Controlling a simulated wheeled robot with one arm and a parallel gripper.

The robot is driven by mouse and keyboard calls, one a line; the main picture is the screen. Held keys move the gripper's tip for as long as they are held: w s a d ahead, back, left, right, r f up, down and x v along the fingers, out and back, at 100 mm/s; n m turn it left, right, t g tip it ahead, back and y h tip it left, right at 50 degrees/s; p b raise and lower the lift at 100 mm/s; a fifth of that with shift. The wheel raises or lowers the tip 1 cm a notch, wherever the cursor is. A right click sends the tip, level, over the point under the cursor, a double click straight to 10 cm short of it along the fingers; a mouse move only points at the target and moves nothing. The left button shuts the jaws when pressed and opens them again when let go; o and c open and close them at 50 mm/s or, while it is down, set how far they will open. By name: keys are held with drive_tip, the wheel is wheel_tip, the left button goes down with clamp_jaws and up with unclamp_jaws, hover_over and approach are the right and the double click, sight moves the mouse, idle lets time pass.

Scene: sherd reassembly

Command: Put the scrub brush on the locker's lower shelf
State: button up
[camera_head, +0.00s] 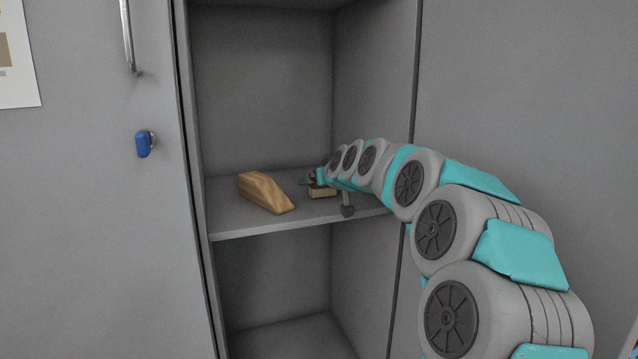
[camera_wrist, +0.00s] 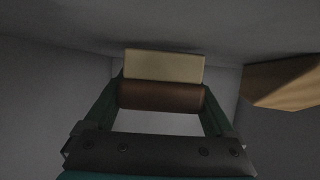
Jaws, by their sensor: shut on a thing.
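The scrub brush has a brown body and a cream bristle block; in the wrist view the brush (camera_wrist: 162,94) lies across between the two fingers. My gripper (camera_wrist: 160,98) is shut on its brown body. In the head view my gripper (camera_head: 318,178) is inside the open locker, over the right part of a grey shelf (camera_head: 235,222), and the brush (camera_head: 322,192) shows small beneath it. The brush is at or just above the shelf surface; I cannot tell if it touches. Below this shelf is another compartment with a grey floor (camera_head: 290,342).
A tan, wedge-like wooden block (camera_head: 265,191) lies on the same shelf, left of the brush; it also shows at the right in the wrist view (camera_wrist: 285,82). The locker's right wall (camera_head: 372,90) is close to my arm. The lower compartment looks empty.

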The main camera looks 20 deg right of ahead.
drive_tip(key=shift+f, duration=0.1)
drive_tip(key=shift+f, duration=0.15)
drive_tip(key=o, duration=1.1)
drive_tip(key=shift+r, duration=0.2)
drive_tip(key=v, duration=1.2)
drive_tip(key=shift+p, duration=0.35)
